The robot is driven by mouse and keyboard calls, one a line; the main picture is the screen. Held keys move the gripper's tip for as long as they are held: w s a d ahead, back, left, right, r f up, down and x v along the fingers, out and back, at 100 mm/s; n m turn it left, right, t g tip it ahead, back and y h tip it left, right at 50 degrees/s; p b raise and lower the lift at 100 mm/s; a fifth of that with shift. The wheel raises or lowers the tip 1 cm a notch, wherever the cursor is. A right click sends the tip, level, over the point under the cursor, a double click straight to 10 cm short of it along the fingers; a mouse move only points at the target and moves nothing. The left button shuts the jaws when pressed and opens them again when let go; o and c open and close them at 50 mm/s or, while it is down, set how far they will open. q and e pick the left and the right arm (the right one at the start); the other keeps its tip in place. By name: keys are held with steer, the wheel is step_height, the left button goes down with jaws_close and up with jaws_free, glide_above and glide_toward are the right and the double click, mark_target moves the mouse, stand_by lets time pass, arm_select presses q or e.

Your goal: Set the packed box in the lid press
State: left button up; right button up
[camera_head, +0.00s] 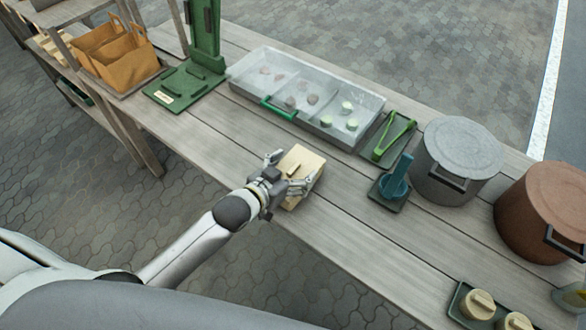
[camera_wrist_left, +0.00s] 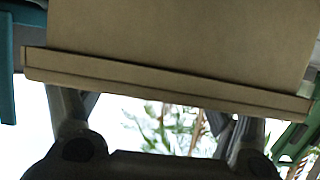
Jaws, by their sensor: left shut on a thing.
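A tan lidded box (camera_head: 301,170) is at the front edge of the wooden table, left of centre. My left gripper (camera_head: 283,176) is shut on the box, with its fingers at the box's sides. The box fills the upper part of the left wrist view (camera_wrist_left: 180,45), its rim running across above the gripper. I cannot tell whether the box touches the table. The green lid press (camera_head: 190,80) stands at the table's far left end, with a flat base and an upright column. My right gripper is not in view.
A clear tray (camera_head: 245,72) with a green handle and small pieces stands behind the box. Green tongs (camera_head: 392,138), a blue tool (camera_head: 396,180), a grey pot (camera_head: 455,155) and a brown pot (camera_head: 548,210) are to the right. Bare table lies between the box and the press.

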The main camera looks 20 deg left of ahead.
arm_select(q)
steer(key=shift+f, duration=0.15)
steer(key=o, duration=0.6)
steer(key=shift+f, duration=0.1)
steer(key=o, duration=0.3)
